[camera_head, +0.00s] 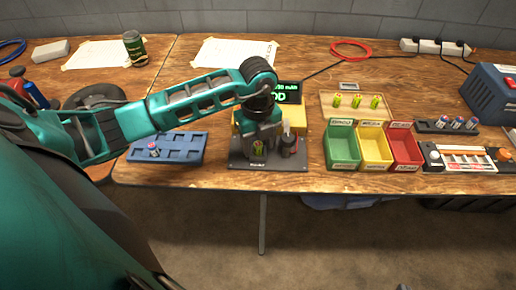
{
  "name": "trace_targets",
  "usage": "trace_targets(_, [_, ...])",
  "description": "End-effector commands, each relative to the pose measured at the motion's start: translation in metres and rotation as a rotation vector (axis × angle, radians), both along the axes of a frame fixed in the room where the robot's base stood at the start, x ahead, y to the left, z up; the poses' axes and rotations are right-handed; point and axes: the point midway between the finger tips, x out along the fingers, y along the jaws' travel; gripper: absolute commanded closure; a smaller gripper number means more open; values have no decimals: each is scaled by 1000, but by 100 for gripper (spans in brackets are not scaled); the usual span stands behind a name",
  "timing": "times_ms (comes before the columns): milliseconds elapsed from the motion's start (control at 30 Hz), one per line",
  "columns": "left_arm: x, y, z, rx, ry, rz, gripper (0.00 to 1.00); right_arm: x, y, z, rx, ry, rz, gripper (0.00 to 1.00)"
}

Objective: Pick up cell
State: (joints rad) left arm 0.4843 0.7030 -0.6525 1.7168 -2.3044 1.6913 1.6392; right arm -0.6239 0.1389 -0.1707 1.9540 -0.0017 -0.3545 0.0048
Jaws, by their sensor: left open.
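My left gripper (262,142) points down over a dark tester base (250,164) and is open. A small yellow-green cell (258,149) stands upright on the base, right by the fingertips; I cannot tell whether they touch it. Behind the gripper is the yellow tester body (239,120), partly hidden, with a green-lit display (289,92). Several more cells show: yellow-green ones (356,101) upright on a tan tray (326,113), one with a pink top (153,147) in a blue tray (190,147), and some in a black holder (427,127). My right gripper is not in view.
Green (341,158), yellow (374,157) and red (405,155) bins stand right of the tester. A blue device (491,93), a power strip (436,47) and a red cable ring (351,50) lie farther right and back. Taped paper (225,53) lies behind my arm.

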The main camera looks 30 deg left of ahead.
Motion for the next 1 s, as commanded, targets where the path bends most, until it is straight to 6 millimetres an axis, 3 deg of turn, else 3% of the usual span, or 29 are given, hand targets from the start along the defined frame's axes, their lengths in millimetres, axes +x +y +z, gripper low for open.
trace_targets(200, [0, 0, 0, 0, 0, 0, 47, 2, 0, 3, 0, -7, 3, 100])
trace_targets(767, [0, 0, 0, 0, 0, 0, 100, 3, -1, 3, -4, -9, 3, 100])
trace_targets(1000, [0, 0, 0, 1, 0, 0, 100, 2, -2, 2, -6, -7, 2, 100])
